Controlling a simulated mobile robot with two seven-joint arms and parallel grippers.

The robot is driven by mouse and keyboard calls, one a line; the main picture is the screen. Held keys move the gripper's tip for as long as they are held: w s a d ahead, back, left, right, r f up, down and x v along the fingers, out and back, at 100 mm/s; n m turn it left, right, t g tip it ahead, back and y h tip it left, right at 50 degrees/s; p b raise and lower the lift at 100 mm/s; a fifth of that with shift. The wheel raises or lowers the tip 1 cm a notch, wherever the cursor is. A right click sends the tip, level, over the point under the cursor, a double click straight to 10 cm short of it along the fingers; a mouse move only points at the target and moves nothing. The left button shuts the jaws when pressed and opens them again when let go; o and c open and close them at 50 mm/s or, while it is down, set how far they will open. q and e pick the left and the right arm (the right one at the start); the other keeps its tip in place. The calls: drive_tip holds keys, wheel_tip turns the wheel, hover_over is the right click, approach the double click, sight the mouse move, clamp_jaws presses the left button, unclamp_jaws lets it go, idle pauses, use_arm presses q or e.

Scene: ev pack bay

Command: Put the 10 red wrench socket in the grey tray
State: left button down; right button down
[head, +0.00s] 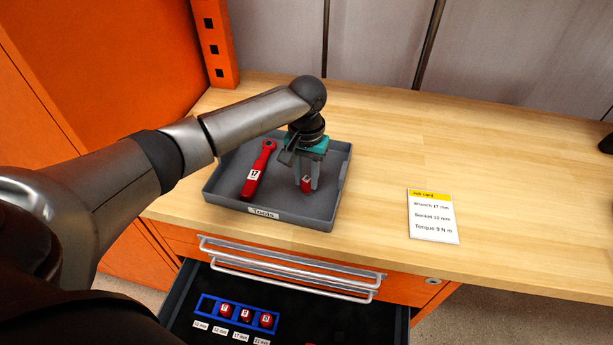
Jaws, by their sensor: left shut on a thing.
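The grey tray (283,217) labelled "Tools" sits on the wooden bench. A red wrench (259,172) marked 17 lies in its left part. My left gripper (306,188) points down over the right part of the tray. It is shut on a small red socket (306,181) with a white label, low inside the tray's outline. I cannot read the label or tell whether the socket touches the tray floor. My right gripper is not in view.
Below, an open drawer (345,322) holds a blue rack (209,306) with 3 red sockets and an empty-looking slot at the left. A job card (433,217) lies right of the tray. The bench's right side is mostly clear. An orange post (215,45) stands behind left.

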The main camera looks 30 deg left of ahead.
sight(307, 179)
use_arm(q)
drive_tip(key=shift+f, duration=0.15)
drive_tip(key=c, duration=0.6)
unclamp_jaws()
wheel_tip(307, 179, up, 12)
drive_tip(key=p, duration=0.2)
drive_tip(key=shift+r, duration=0.2)
